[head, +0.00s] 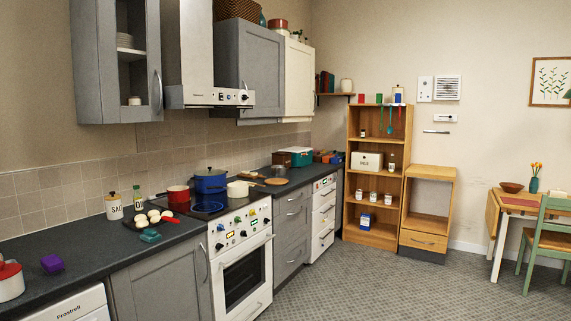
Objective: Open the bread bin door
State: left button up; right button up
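A cream box (366,161) with dark lettering stands on a middle shelf of the wooden shelf unit, at the back right of the room. It may be the bread bin, but the lettering is too small to read surely. Its front looks closed. A teal and brown box (293,156) stands at the far end of the dark worktop; I cannot tell whether it is the bread bin instead. Neither of my grippers is in the head view.
The wooden shelf unit (352,226) stands in the back corner beside a low wooden cabinet (424,241). A cooker (245,267) and grey cupboards line the left wall. A table (492,217) and green chair (546,229) stand right. The tiled floor (400,290) between is clear.

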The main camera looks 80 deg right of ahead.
aim_at(369, 162)
jog(key=z, duration=3.3)
jog(key=i, duration=6.3)
jog(key=l, duration=0.05)
